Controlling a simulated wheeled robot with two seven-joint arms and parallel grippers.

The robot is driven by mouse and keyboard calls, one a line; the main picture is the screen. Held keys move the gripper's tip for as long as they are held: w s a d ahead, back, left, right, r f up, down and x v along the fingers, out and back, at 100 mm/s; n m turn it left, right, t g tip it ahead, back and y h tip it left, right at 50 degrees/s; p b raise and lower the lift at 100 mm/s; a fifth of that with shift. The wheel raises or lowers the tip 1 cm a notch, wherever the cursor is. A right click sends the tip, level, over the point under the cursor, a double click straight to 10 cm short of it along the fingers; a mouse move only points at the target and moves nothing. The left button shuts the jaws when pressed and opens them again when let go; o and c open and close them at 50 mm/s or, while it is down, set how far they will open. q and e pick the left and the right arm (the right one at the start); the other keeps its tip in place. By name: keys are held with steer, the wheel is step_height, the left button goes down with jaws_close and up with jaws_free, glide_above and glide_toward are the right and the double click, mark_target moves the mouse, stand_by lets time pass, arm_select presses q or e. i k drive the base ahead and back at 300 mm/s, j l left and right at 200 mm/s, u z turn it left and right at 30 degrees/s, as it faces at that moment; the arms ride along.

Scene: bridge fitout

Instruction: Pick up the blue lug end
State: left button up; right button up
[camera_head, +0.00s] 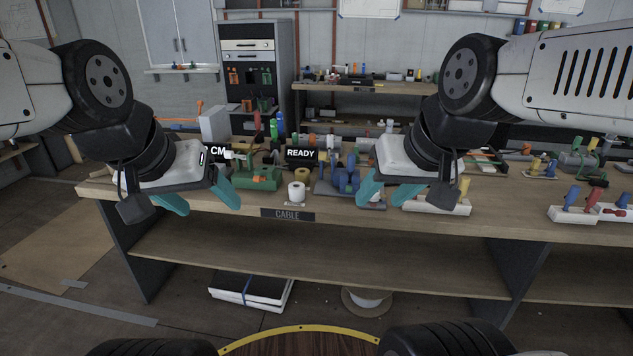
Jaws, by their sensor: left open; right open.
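A blue piece (345,178) with upright parts stands on a grey base on the workbench, just left of my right gripper. I cannot tell whether the blue lug end is part of it. Another blue piece (572,195) stands in a white block at the right of the bench. My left gripper (203,204) is open and empty, over the front edge of the bench at the left. My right gripper (382,198) is open, its teal fingers pointing down close to the blue piece on the grey base. The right arm hides part of the bench behind it.
The wooden workbench (470,225) carries a green vise-like tool (258,178), a white roll (296,192), a READY sign (301,154) and a CABLE label (288,215) on its front edge. A lower shelf (330,262) is mostly bare. Binders (250,288) and a spool (366,300) lie on the floor.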

mark_target(351, 156)
steer(key=i+l, duration=0.2)
steer(key=i, duration=0.25)
steer(key=i+l+u, duration=0.1)
steer(key=i, duration=0.4)
